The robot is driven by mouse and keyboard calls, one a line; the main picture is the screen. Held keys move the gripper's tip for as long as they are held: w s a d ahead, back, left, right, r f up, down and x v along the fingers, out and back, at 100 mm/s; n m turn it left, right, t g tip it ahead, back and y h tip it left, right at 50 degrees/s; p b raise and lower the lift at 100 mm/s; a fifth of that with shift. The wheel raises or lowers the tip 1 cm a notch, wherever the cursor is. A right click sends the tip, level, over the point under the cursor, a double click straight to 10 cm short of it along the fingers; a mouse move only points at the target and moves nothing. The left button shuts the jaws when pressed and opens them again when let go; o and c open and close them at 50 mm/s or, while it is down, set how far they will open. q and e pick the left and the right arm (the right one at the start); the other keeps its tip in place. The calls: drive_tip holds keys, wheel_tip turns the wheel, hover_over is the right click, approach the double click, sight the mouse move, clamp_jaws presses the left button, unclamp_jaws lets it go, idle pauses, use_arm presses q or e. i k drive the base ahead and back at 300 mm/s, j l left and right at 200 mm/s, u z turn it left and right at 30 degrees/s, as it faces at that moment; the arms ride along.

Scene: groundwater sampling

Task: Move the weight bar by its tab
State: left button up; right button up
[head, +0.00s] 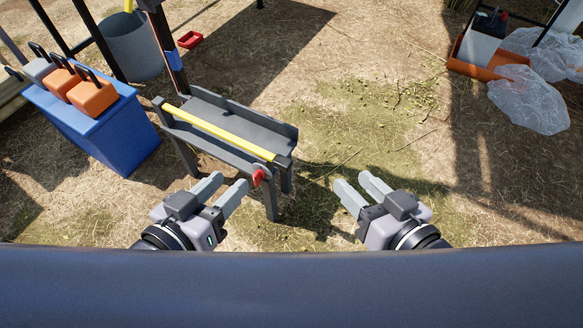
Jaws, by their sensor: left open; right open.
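A long yellow bar (220,129) lies along the front edge of a dark grey metal tray stand (240,104). It may be the weight bar; I cannot tell for sure. A small red piece (259,176) sits at the front right corner of the stand, near the bar's right end. Whether it is a tab of the bar is unclear. My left gripper (222,188) is open and empty, in front of the stand and left of the red piece. My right gripper (358,187) is open and empty, to the right of the stand, over the ground.
A blue box (95,130) at left carries orange (92,97) and grey (42,70) handled blocks. A grey bucket (133,48) and a red tray (190,39) are behind. An orange tray (468,69) and clear plastic bags (530,100) lie at right. The middle ground is free.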

sight(279, 162)
drive_tip(key=i+l, duration=0.15)
drive_tip(key=l, duration=0.2)
drive_tip(key=i+l+u, duration=0.1)
drive_tip(key=l, duration=0.25)
drive_tip(key=i+l, duration=0.15)
drive_tip(key=l, duration=0.2)
drive_tip(key=l+u, duration=0.15)
drive_tip(key=l, duration=0.9)
drive_tip(key=k+l+u, duration=0.1)
drive_tip(key=l, duration=0.25)
